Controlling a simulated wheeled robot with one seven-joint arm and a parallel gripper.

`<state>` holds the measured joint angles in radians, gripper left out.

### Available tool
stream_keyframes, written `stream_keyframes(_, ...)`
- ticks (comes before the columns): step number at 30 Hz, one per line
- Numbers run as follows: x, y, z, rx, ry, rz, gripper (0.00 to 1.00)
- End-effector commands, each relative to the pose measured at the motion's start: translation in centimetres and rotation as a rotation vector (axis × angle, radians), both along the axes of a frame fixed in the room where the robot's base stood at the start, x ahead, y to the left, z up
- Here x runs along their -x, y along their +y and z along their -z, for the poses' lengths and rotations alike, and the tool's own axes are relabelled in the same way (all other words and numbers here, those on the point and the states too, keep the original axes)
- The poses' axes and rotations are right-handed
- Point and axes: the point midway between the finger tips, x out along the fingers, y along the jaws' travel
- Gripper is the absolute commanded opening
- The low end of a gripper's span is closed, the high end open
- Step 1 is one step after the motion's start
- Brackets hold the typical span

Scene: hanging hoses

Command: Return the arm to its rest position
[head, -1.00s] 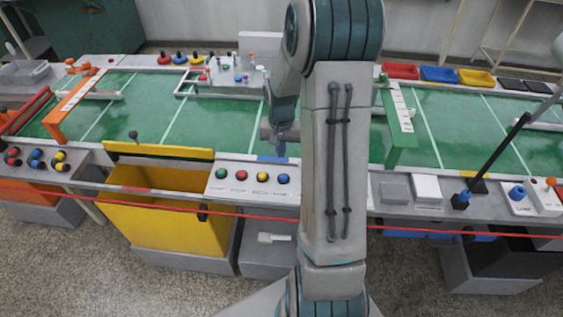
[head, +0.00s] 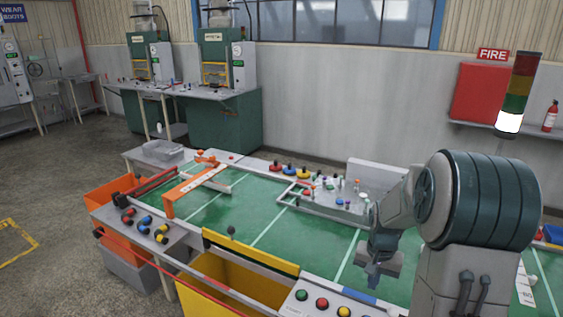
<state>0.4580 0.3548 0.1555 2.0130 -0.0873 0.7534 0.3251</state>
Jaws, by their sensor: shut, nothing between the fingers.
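My arm (head: 478,205) rises at the right of the head view, bent over at its top joint, with the wrist hanging down on its left side. My gripper (head: 372,283) points down above the green work surface (head: 300,240), near the front edge by the row of coloured buttons. Its fingers are shut and nothing shows between them. The lower part of my arm is cut off by the bottom of the picture.
A yellow bin (head: 235,285) and orange bins (head: 112,190) stand at the table's front and left. An orange arch (head: 190,190) spans the left of the table. A signal tower (head: 517,95) stands at right. Open floor (head: 50,190) lies at left.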

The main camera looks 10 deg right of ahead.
Motion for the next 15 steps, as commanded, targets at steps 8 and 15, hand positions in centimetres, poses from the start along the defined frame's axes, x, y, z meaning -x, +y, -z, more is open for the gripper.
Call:
stream_keyframes(8, 4.2, 5.4, -6.6, 0.050, -0.061, -0.174, 0.00)
stream_keyframes(15, 9.8, 9.7, -10.7, 0.075, -0.124, -0.333, 0.00)
